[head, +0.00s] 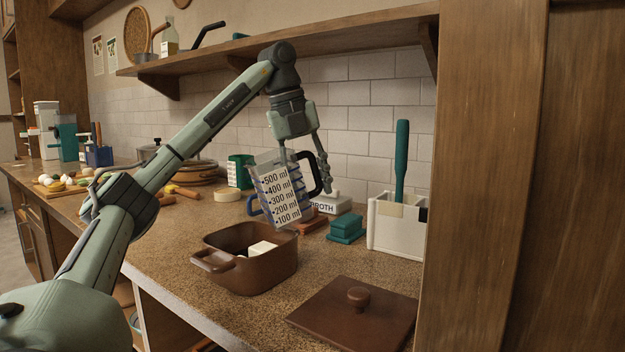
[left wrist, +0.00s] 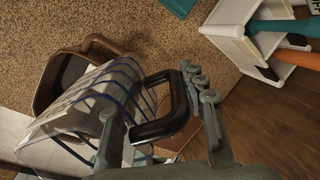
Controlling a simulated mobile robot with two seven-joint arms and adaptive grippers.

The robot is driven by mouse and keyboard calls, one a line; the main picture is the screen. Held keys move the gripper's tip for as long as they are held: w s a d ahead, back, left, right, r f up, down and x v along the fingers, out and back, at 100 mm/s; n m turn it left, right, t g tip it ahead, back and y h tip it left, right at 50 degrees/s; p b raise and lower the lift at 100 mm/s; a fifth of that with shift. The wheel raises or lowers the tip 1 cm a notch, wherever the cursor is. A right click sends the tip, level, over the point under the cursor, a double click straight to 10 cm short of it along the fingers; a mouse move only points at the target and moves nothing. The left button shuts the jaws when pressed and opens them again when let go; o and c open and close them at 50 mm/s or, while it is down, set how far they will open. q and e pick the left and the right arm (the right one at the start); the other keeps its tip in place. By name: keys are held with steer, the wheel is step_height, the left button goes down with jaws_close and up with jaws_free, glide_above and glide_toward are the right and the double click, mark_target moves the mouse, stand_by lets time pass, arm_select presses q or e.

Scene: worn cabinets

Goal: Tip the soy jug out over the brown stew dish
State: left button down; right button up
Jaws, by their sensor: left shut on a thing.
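The jug (head: 277,192) is a clear measuring jug with ml marks and a black handle. My left gripper (head: 307,172) is shut on it and holds it tilted, above the back right side of the brown dish. The jug also shows in the left wrist view (left wrist: 92,105), with the left gripper (left wrist: 165,120) at its black handle. Whether liquid is in the jug I cannot tell. The brown stew dish (head: 262,275) stands open on the counter with pale blocks (head: 262,249) inside; it shows partly behind the jug in the left wrist view (left wrist: 45,85). My right gripper is not in view.
A brown lid (head: 350,318) lies on the counter front right. A white utensil holder (head: 392,232), teal blocks (head: 346,229) and a broth box (head: 333,204) stand behind. A wooden shelf (head: 300,35) runs overhead. A tall wooden panel (head: 490,180) closes the right side.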

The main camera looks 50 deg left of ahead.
arm_select(q)
steer(key=shift+s+f+g+y, duration=0.3)
steer(key=shift+f+g, duration=0.25)
steer(key=shift+g, duration=0.35)
steer(key=shift+s+a+f+g, duration=0.2)
steer(key=shift+s+f+g, duration=0.2)
steer(key=shift+f+g, duration=0.4)
